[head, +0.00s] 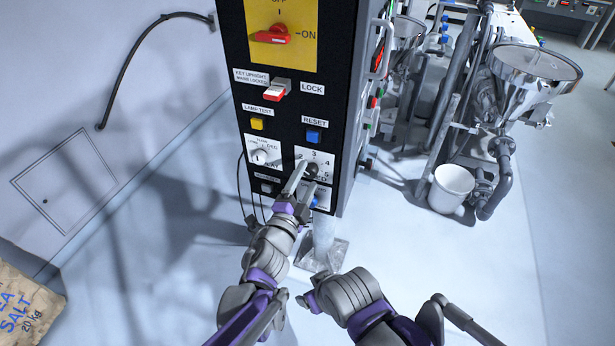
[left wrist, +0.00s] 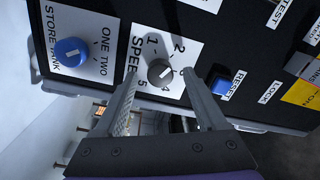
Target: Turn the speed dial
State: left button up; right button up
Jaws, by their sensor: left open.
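The speed dial (head: 311,170) is a small dark grey knob on a white numbered label, low on the black control panel (head: 345,75). In the left wrist view the dial (left wrist: 160,73) carries a pale mark, and 1, 2 and 5 can be read around it. My left gripper (head: 303,176) is open in front of the panel. In the left wrist view its fingertips (left wrist: 161,75) stand on either side of the dial, with visible gaps; whether they reach its depth is unclear. My right arm is at the bottom of the head view; its gripper (head: 304,298) is not clear.
A blue store tank knob (left wrist: 71,52) sits beside the speed label. A white bucket (head: 451,188) stands right; a salt sack (head: 25,305) lies left.

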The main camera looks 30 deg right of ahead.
pick_arm(q)
jog(key=b+v, duration=0.1)
jog(key=v, duration=0.8)
jog(key=shift+s+a, duration=0.1)
jog(key=shift+s, duration=0.05)
jog(key=w+a+f+n+t+y, duration=0.15)
jog(key=a+n+y, duration=0.5)
jog(key=a, duration=0.65)
jog(key=w+a+f+n+y, duration=0.2)
jog(key=a+n+y, duration=0.4)
jog(key=a, duration=0.6)
jog(key=s+a+f+n+g, duration=0.4)
jog(key=s+a+n, duration=0.1)
jog(key=s, duration=0.3)
jog(key=s+a+f+n+g+y+p, duration=0.1)
jog(key=s+a+f+n+g, duration=0.3)
jog(key=s, duration=0.5)
jog(key=a+n, duration=0.2)
jog(key=a, duration=0.1)
jog(key=shift+s, duration=0.2)
jog(key=shift+w+d, duration=0.1)
